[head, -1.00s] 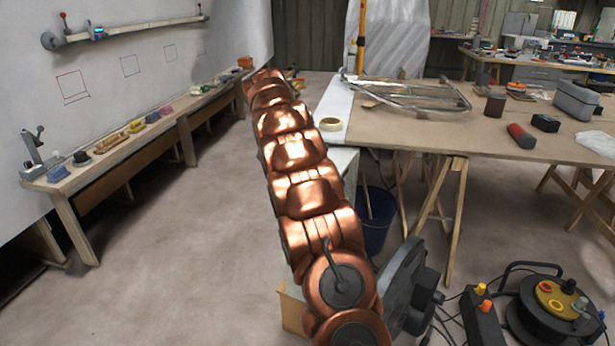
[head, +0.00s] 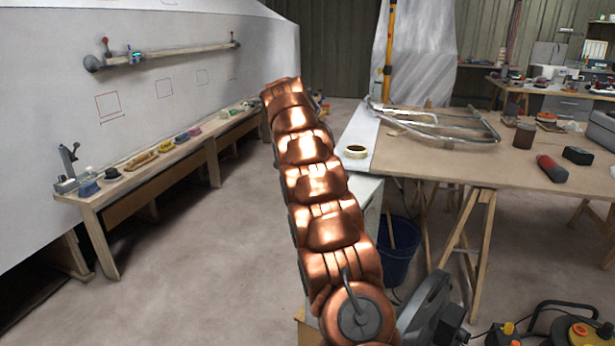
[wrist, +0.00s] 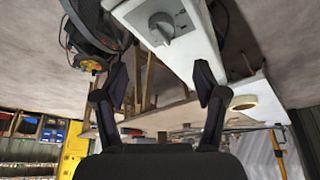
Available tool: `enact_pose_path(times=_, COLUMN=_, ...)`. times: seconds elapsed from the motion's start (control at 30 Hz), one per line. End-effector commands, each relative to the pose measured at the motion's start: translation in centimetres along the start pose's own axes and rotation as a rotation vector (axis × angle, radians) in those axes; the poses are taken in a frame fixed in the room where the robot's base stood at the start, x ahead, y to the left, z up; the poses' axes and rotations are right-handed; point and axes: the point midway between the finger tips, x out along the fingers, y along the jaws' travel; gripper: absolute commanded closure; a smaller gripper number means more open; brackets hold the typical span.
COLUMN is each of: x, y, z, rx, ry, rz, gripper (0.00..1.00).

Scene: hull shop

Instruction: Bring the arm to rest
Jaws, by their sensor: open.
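My copper-coloured arm (head: 318,185) stretches up and away through the middle of the head view, leaning slightly left. Its far end hides my gripper there. In the wrist view my gripper (wrist: 163,76) is open, its two dark fingers wide apart with nothing held between them. Beyond the fingers is a white box with a grey dial (wrist: 165,25); I cannot tell the exact gap to it.
At right stands a trestle table (head: 440,165) with a metal tube frame (head: 430,122) and a tape roll (head: 356,151). A blue bucket (head: 398,262) and a cable reel (head: 575,332) are on the floor. A wooden bench (head: 160,178) runs along the left; floor between is clear.

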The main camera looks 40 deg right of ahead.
Motion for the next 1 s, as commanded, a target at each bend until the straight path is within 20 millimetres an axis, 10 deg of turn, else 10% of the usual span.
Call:
enact_pose_path(times=0.43, x=-0.8, y=0.7, z=1.3, rx=-0.065, ry=-0.007, rz=0.007, gripper=0.29)
enact_pose_path(times=1.0, x=-5.1, y=9.3, z=12.2, rx=-0.597, ry=-0.108, rz=0.014, gripper=0.29)
